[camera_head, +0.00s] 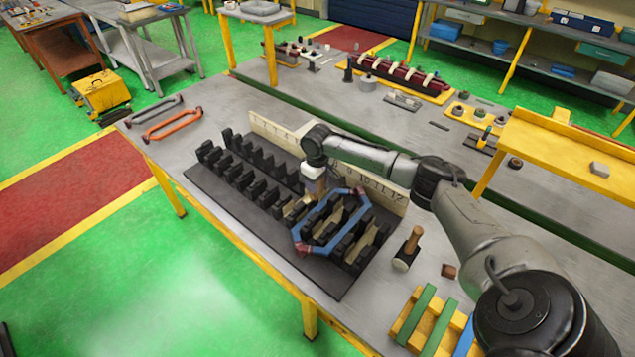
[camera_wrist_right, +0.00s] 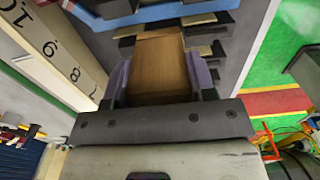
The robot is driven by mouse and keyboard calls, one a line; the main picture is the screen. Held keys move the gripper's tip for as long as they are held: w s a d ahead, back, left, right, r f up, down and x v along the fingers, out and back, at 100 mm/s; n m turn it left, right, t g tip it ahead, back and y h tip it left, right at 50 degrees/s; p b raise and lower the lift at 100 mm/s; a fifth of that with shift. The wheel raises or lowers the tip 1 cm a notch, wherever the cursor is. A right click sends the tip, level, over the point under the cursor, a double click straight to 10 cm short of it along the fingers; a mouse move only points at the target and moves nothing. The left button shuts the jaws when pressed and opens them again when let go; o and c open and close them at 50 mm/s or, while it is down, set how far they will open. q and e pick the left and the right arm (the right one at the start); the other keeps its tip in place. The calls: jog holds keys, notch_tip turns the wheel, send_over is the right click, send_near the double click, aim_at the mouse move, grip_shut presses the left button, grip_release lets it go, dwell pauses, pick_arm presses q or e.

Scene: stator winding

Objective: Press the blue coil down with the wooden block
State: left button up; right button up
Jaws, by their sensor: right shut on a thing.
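The blue coil (camera_head: 349,229) is a long ring with reddish ends, lying over the black slotted blocks at the right end of the dark base plate (camera_head: 229,199). My right gripper (camera_head: 317,186) is above the plate, at the coil's upper left side. It is shut on the wooden block (camera_wrist_right: 160,65), which sits between its two fingers in the right wrist view. The block also shows below the gripper in the head view. Part of the blue coil (camera_wrist_right: 150,14) shows beyond the block in the wrist view. Contact between block and coil cannot be told. My left gripper is not in view.
A numbered board (camera_head: 387,194) stands along the plate's back edge. A mallet (camera_head: 409,247) and a tray of green and blue strips (camera_head: 421,317) are at the right. An orange coil (camera_head: 172,125) and a grey coil (camera_head: 153,109) lie on the clear table at far left.

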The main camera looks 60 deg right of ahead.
aim_at(318, 197)
jog(key=shift+f+b, duration=1.1)
jog(key=shift+f, duration=0.9)
jog(key=shift+f+b, duration=0.35)
jog(key=shift+f, duration=0.95)
jog(key=shift+f, duration=0.1)
jog(key=shift+f+p, duration=0.2)
jog(key=shift+p, duration=0.4)
jog(key=shift+f, duration=0.15)
jog(key=shift+f+p, duration=0.25)
jog(key=shift+p, duration=0.15)
jog(key=shift+r, duration=0.1)
